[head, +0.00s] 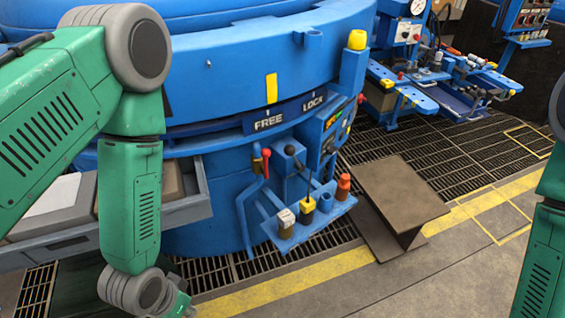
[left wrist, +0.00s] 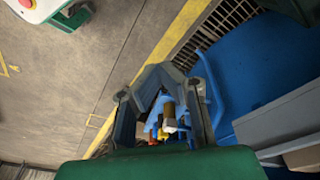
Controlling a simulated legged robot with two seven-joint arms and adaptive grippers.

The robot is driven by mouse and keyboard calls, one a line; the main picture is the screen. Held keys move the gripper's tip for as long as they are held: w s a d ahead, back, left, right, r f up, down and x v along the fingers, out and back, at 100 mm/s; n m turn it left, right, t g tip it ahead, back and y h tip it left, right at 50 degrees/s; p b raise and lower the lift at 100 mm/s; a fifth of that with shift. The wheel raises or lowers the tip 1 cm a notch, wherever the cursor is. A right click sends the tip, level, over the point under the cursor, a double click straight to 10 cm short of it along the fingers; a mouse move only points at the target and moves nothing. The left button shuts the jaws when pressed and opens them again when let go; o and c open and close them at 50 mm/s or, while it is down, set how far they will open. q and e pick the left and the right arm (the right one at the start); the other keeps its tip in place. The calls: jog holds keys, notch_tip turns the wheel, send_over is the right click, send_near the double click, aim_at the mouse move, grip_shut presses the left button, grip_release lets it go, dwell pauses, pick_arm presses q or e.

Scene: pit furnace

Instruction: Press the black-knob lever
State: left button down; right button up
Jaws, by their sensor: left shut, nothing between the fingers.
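The black-knob lever (head: 290,150) stands on the front of the blue furnace, below the FREE and LOCK labels, its black ball on a thin rod. A red-knob lever (head: 266,153) is just left of it. My left arm hangs at the left of the head view, its wrist at the bottom edge, apart from the lever; the fingers are cut off there. In the left wrist view my left gripper (left wrist: 164,75) is shut and empty. The black knob cannot be made out in that view. My right gripper is out of sight; only its arm shows at the right edge.
A blue shelf (head: 285,240) with several small containers juts out below the levers. A grey drawer (head: 190,208) sticks out to the left. A brown steel beam (head: 400,190) stands on the floor to the right. A workbench (head: 440,90) is farther back.

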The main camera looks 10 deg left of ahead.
pick_arm(q)
jog(key=w+d+f+m+t+h+b, duration=0.2)
jog(key=w+d+m+t+b, duration=0.15)
jog(key=w, duration=0.35)
jog(key=w+d+f+m+t+h+b, duration=0.1)
jog(key=w+d+f+m+t+b, duration=0.15)
jog(key=w+b, duration=0.35)
jog(key=w+d+f+m+t+h+b, duration=0.2)
jog(key=w+f+m+b, duration=0.1)
jog(key=w, duration=0.5)
jog(key=w+a+r+m+t+h+b, duration=0.1)
jog(key=w+r+m+t+b, duration=0.3)
jog(key=w, duration=0.4)
jog(key=w+a+r+m+t+h+b, duration=0.1)
jog(key=w+r+m+t+h+b, duration=0.2)
jog(key=w+r+m+t+b, duration=0.2)
jog(key=w+m+b, duration=0.2)
jog(key=w, duration=0.1)
jog(key=shift+a+r, duration=0.2)
jog(key=shift+a, duration=0.05)
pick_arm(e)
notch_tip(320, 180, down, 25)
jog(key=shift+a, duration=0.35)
pick_arm(q)
jog(key=shift+d, duration=0.15)
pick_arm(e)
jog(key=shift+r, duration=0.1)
